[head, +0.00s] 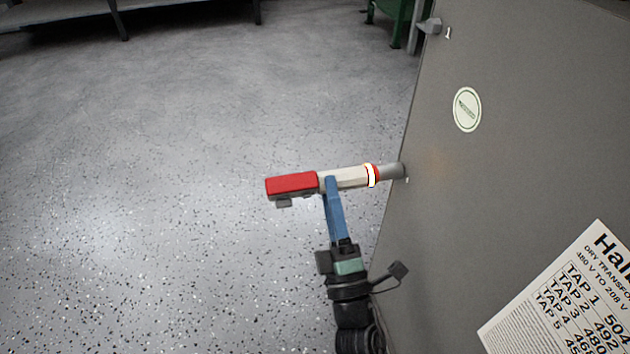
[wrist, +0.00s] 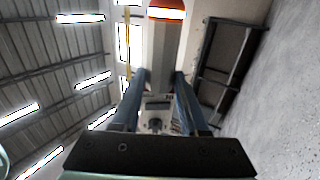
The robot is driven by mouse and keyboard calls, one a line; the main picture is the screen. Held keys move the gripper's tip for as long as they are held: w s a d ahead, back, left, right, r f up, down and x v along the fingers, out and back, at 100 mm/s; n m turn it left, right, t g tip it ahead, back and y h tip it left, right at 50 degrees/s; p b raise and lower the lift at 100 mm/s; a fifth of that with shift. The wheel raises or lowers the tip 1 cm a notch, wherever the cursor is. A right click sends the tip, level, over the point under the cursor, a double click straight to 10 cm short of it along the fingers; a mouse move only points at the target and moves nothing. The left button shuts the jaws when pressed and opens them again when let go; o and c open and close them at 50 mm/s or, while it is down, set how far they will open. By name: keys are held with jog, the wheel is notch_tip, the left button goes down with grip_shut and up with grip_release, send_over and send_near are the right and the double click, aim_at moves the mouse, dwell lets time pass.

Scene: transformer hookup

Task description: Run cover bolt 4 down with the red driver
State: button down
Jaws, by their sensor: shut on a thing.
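My gripper (head: 332,190) is shut on the red driver (head: 292,185), around its pale middle. The driver lies nearly level, with its red end to the left and a lit ring near its grey nose. The nose (head: 393,171) meets the left edge of the grey cover (head: 520,150), beside a small mark that may read 4. Any bolt there is hidden by the nose. In the wrist view my blue fingers (wrist: 157,85) are on either side of the driver's pale body (wrist: 163,50). One more bolt (head: 430,26) sticks out at the cover's top corner, near the number 1.
A round pale sticker (head: 467,109) and a printed tap label (head: 575,300) are on the cover. A green stand (head: 395,15) and a bench (head: 120,8) are at the back. The speckled floor (head: 150,200) to the left is clear.

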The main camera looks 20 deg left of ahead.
aim_at(302, 193)
jog(key=shift+r, duration=0.2)
jog(key=shift+s+a, duration=0.65)
jog(key=shift+a, duration=0.3)
jog(key=shift+s+a, duration=0.6)
jog(key=shift+a, duration=0.3)
jog(key=shift+s+r, duration=0.1)
